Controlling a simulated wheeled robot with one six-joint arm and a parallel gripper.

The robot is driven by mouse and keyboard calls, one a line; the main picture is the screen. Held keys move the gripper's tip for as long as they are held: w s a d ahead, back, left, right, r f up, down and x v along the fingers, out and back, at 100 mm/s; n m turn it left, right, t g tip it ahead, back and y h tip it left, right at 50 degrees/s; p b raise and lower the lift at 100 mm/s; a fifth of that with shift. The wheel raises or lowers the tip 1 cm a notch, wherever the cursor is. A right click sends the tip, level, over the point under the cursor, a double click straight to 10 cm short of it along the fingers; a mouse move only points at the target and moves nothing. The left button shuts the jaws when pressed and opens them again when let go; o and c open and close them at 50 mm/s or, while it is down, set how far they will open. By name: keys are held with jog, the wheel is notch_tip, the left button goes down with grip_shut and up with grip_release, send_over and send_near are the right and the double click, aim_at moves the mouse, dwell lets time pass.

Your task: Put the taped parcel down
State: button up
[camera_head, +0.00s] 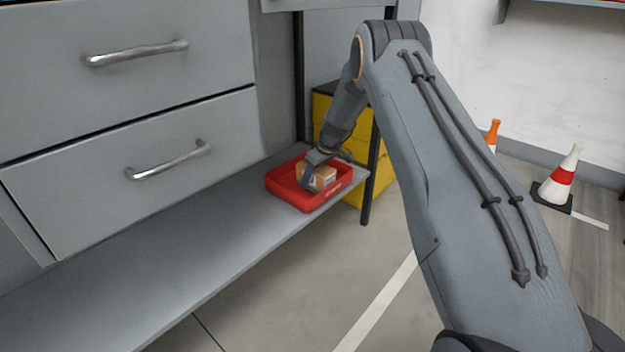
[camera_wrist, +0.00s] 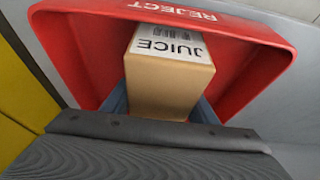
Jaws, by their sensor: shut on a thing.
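The taped parcel (camera_head: 322,177) is a small brown cardboard box in the head view. In the wrist view the parcel (camera_wrist: 168,82) carries a white label reading "JUICE" and a barcode. My gripper (camera_head: 312,175) is shut on the parcel, with blue fingers at its sides. The parcel is in or just above a red tray (camera_head: 291,197); I cannot tell whether it touches the tray floor. The tray (camera_wrist: 70,45) has "REJECT" on its wall in the wrist view.
The tray sits near the right end of a grey shelf (camera_head: 190,240) below drawers (camera_head: 140,130). A yellow cabinet (camera_head: 380,180) stands behind the shelf post. Traffic cones (camera_head: 560,180) stand on the floor at right. The shelf left of the tray is clear.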

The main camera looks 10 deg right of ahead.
aim_at(323, 169)
jog(key=o, duration=1.3)
jog(key=p+v, duration=0.4)
jog(key=v, duration=0.7)
jog(key=shift+d+r, duration=0.1)
jog(key=shift+r, duration=0.2)
jog(key=shift+s+d+r, duration=0.1)
jog(key=shift+s+r, duration=0.05)
jog(key=shift+r, duration=0.1)
